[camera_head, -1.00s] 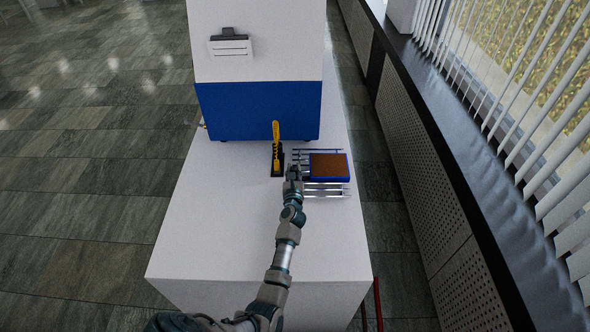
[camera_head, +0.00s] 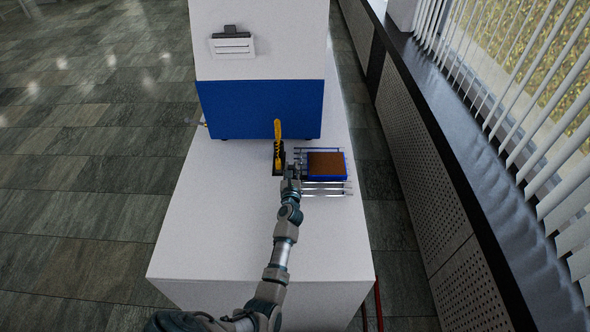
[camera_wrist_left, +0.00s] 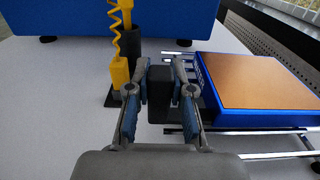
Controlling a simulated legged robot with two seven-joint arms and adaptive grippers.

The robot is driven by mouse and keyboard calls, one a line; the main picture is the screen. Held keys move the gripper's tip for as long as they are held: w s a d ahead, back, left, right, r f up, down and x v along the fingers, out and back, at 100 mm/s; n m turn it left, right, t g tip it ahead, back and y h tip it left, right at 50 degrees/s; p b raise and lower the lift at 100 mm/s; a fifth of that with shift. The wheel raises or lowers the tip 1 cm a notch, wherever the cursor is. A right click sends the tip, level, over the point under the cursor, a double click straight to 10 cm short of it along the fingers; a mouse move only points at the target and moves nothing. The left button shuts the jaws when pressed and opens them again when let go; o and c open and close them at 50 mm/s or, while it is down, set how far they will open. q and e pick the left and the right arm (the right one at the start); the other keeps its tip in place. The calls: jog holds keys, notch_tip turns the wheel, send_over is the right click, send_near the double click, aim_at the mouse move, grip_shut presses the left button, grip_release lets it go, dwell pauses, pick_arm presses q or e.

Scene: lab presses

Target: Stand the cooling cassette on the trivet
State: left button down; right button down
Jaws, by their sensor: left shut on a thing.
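The cooling cassette (camera_head: 327,165) is a flat blue box with a brown top. It lies level over the trivet (camera_head: 325,188), a rack of silver rods on the white bench. Rod ends show on its left and front sides. In the left wrist view the cassette (camera_wrist_left: 265,82) fills the right side, with trivet rods (camera_wrist_left: 285,155) below it. Whether its underside touches the rods is hidden. My left gripper (camera_head: 292,172) is at the cassette's left side. In the wrist view its fingers (camera_wrist_left: 160,92) are shut on a dark block, seemingly the cassette's handle. My right gripper is not in view.
A yellow lever with a coiled cord (camera_head: 278,140) stands on a dark base close behind and left of my gripper. A blue and white press (camera_head: 262,108) stands behind. The front of the bench (camera_head: 215,230) is clear. A window ledge runs along the right.

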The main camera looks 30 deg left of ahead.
pick_arm(q)
jog(key=shift+a, duration=0.4)
jog(key=shift+a+f, duration=0.1)
jog(key=shift+a, duration=0.2)
jog(key=shift+d, duration=0.35)
jog(key=shift+d+r, duration=0.2)
jog(key=shift+d, duration=0.35)
jog(key=shift+a+f, duration=0.3)
jog(key=shift+a, duration=0.2)
jog(key=c, duration=0.9)
grip_release()
jog(key=shift+a, duration=0.25)
jog(key=shift+c, duration=0.2)
jog(key=shift+s+d+f, duration=0.1)
jog(key=shift+d+f, duration=0.05)
jog(key=shift+d, duration=0.25)
jog(key=shift+s+d, duration=0.2)
jog(key=shift+d, duration=0.05)
jog(key=v, duration=1)
jog(key=shift+s+a+f, duration=0.1)
jog(key=shift+s+a, duration=0.15)
jog(key=shift+s, duration=0.05)
jog(key=shift+s+d, duration=0.25)
jog(key=shift+d, duration=0.25)
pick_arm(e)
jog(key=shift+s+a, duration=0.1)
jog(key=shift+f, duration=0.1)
